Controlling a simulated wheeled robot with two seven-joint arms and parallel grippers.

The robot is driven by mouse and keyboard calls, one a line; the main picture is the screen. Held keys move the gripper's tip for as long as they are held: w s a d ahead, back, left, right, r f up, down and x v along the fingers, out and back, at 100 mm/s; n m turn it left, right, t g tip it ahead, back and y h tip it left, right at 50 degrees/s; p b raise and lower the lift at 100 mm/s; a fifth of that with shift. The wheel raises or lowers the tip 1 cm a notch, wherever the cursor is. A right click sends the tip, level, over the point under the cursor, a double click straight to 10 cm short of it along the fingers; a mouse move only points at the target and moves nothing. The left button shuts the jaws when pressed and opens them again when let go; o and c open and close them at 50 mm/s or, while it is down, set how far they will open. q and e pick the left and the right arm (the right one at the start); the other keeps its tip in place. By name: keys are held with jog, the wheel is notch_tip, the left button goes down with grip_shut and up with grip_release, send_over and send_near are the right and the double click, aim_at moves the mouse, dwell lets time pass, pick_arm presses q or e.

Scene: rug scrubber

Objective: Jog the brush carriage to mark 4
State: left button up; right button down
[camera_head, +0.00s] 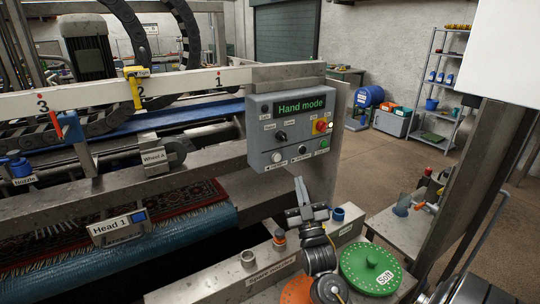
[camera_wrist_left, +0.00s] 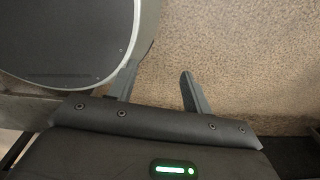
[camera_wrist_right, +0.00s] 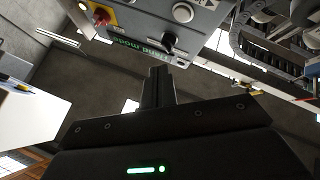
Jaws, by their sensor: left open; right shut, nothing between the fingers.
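The grey control panel (camera_head: 288,131) reads "Hand mode" in green and carries a black selector knob, a red button on yellow and small buttons below. The box labelled Head 1 (camera_head: 118,229) hangs over the rug. My right gripper (camera_head: 301,186) is shut and empty below the panel; the panel also shows in the right wrist view (camera_wrist_right: 188,20). My left gripper (camera_wrist_left: 157,78) is open and empty.
A Wheel A unit (camera_head: 163,157) and a blue Nozzle knob (camera_head: 20,168) sit along the machine. A green Soft disc (camera_head: 370,268) lies beside my right arm. A metal bench (camera_head: 408,230) stands right; open floor lies behind it.

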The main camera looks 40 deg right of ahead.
aim_at(277, 158)
jog(key=w+d+r+b, duration=0.1)
jog(key=w+b, duration=0.2)
jog(key=w, duration=0.5)
jog(key=shift+w+d+r+t+h, duration=0.2)
jog(key=shift+d+r+t+h, duration=0.1)
jog(key=shift+h, duration=0.1)
dwell(0.4)
jog(key=shift+w, duration=0.15)
dwell(1.8)
jog(key=shift+w, duration=0.3)
jog(key=shift+w, duration=0.35)
dwell(0.6)
jog(key=shift+s, duration=0.1)
dwell(2.4)
jog(key=shift+s+a, duration=0.1)
jog(key=shift+s, duration=0.6)
